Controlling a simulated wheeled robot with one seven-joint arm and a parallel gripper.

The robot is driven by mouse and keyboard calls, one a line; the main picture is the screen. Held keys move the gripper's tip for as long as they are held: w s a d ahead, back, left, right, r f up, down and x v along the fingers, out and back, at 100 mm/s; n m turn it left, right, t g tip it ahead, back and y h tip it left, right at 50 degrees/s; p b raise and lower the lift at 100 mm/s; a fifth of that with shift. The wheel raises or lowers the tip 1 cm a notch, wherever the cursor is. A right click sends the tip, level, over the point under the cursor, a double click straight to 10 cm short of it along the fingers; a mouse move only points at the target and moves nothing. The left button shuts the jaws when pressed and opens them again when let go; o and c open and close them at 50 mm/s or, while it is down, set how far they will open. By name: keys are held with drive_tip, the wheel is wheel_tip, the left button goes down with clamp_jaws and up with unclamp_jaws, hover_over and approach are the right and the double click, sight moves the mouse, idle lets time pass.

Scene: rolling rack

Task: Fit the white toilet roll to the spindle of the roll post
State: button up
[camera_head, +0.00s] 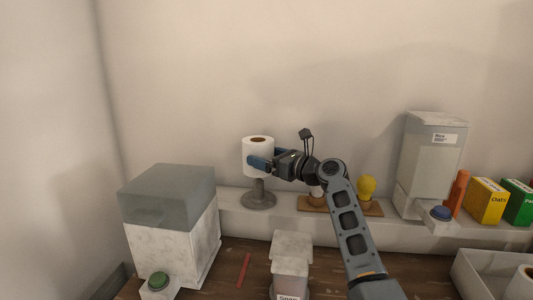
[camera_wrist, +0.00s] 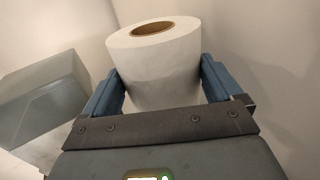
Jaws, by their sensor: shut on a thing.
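The white toilet roll (camera_head: 257,152) is upright with its brown core facing up, at the grey roll post (camera_head: 259,196) on the ledge. My gripper (camera_head: 269,160) is shut on the roll from the right, its blue fingers on either side. In the wrist view the roll (camera_wrist: 155,70) sits between the two fingers of my gripper (camera_wrist: 160,88). The roll is directly above the post's stem. The spindle is hidden, so I cannot tell how far the roll is down on it.
A dispenser with a grey top (camera_head: 168,198) stands left of the post. A wooden board with a yellow bulb (camera_head: 366,187) is to the right. A rice dispenser (camera_head: 432,160), an orange bottle (camera_head: 457,193) and boxes (camera_head: 485,201) stand farther right. A lidded container (camera_head: 291,262) is in front.

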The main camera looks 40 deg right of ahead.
sight(262, 183)
drive_tip(key=shift+f, duration=0.6)
drive_tip(key=shift+f+b, duration=1.15)
drive_tip(key=shift+f, duration=0.95)
drive_tip(key=shift+f, duration=0.35)
drive_tip(key=shift+f+b, duration=0.9)
drive_tip(key=shift+f, duration=0.5)
drive_tip(key=o, duration=1)
drive_tip(key=shift+s, duration=0.1)
drive_tip(key=s, duration=0.5)
drive_tip(key=s+d, duration=0.1)
drive_tip(key=s, duration=0.1)
drive_tip(key=shift+s, duration=0.3)
